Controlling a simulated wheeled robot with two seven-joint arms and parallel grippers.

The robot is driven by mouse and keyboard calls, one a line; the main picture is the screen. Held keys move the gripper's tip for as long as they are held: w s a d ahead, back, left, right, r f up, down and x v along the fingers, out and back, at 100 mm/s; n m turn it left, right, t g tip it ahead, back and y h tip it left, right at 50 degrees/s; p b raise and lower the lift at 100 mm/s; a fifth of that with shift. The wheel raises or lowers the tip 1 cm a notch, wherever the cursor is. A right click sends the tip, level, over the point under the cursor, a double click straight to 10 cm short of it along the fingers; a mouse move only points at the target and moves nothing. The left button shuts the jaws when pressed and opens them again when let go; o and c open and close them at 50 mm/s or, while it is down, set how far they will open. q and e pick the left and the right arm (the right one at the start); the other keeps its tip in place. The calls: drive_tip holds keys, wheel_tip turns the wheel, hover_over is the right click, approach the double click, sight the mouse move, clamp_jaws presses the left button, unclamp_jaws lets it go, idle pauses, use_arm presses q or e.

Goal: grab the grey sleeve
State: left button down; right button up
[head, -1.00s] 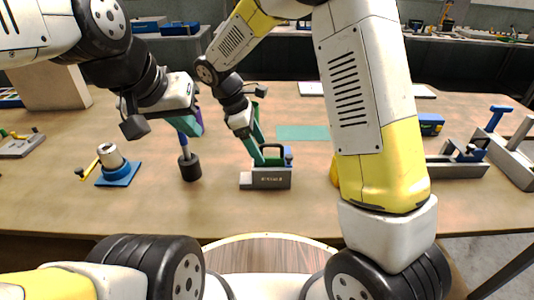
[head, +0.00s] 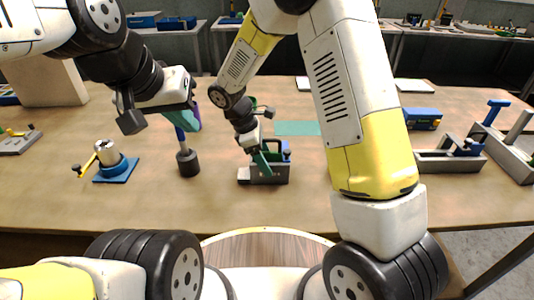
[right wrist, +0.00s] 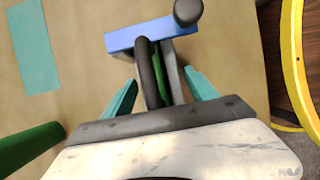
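I cannot tell for sure which thing is the grey sleeve. A grey block (head: 266,176) with a dark looped handle and a blue part stands at mid-table. In the right wrist view the dark handle (right wrist: 147,70) lies between the teal fingers of my right gripper (right wrist: 161,80), which is open, with room on both sides. A light grey hollow cylinder (head: 106,152) stands on a blue base at left. A dark grey cylinder (head: 188,162) stands below a blue rod. My left gripper (head: 192,118) is above it by the rod's top; whether its fingers grip the rod is unclear.
A teal mat (head: 297,128) lies behind the block. A yellow clamp handle (head: 86,165) juts from the blue base. At right are a blue box (head: 422,118) and grey fixtures (head: 450,160). The table front between them is mostly clear.

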clamp_jaws()
drive_tip(key=shift+r, duration=0.2)
